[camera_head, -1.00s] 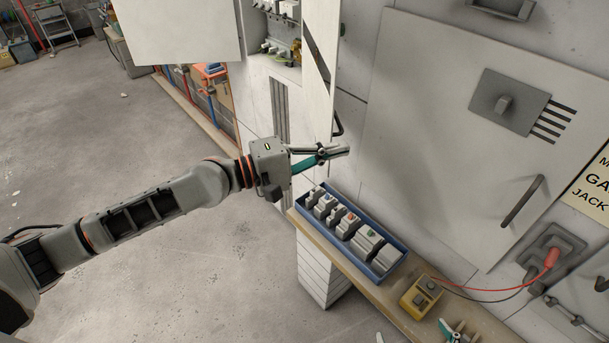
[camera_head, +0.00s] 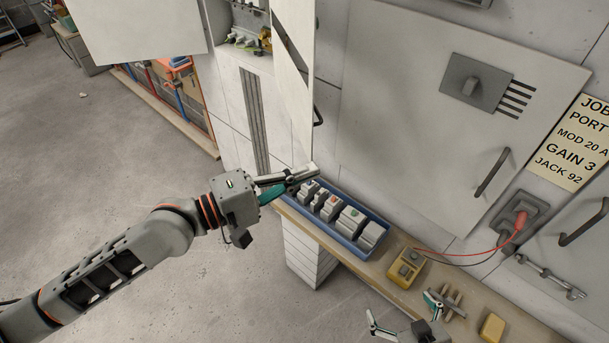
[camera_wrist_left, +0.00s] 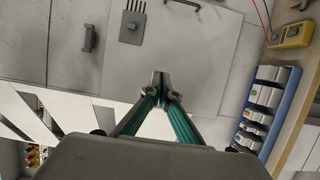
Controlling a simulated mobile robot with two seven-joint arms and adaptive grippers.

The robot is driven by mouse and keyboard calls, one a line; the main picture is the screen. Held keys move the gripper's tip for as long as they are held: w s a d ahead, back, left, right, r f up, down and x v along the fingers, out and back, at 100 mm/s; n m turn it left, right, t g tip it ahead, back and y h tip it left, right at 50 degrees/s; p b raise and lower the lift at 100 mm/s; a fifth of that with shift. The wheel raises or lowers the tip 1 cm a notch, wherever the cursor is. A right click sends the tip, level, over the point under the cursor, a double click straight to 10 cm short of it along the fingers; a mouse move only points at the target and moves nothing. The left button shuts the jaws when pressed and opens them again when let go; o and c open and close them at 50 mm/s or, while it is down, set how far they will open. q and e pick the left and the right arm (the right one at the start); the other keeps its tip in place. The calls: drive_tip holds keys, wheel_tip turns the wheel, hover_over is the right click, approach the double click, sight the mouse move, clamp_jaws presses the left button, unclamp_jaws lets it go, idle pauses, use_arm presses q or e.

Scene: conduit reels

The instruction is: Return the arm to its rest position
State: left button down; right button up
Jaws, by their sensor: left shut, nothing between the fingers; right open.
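My left arm comes in from the left in the head view. Its gripper (camera_head: 300,178) is shut and empty, above the left end of the blue tray and in front of the open cabinet door. In the left wrist view the shut fingertips (camera_wrist_left: 160,84) point toward a closed panel with nothing between them. My right gripper (camera_head: 402,330) shows at the bottom edge of the head view, its fingers spread apart, near the front edge of the shelf. Much of the right arm is out of view.
A blue tray (camera_head: 387,243) of several modules sits on the wooden shelf (camera_head: 378,275). A yellow meter (camera_head: 405,268) with red and black leads stands beside it. An open cabinet door (camera_head: 294,80) juts out behind the left gripper.

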use_arm(q)
drive_tip(key=shift+s+d, duration=0.1)
drive_tip(key=shift+s, duration=0.6)
drive_tip(key=a+f+m+t+y, duration=0.2)
drive_tip(key=a+f+y, duration=0.25)
drive_tip(key=f, duration=0.55)
drive_tip(key=a+f+m+t+y, duration=0.1)
drive_tip(key=a+f+m+y, duration=0.3)
drive_tip(key=f, duration=0.5)
drive_tip(key=s+a+f+m+g+y, duration=0.1)
drive_tip(key=s+a+f+m+y, duration=0.1)
drive_tip(key=s+a+f, duration=0.3)
drive_tip(key=s+a+f+m+y, duration=0.2)
drive_tip(key=s+a+f, duration=0.4)
drive_tip(key=f, duration=0.5)
drive_tip(key=shift+s+a+g+y, duration=0.2)
drive_tip(key=shift+a+g+y, duration=0.1)
drive_tip(key=shift+g+y, duration=0.15)
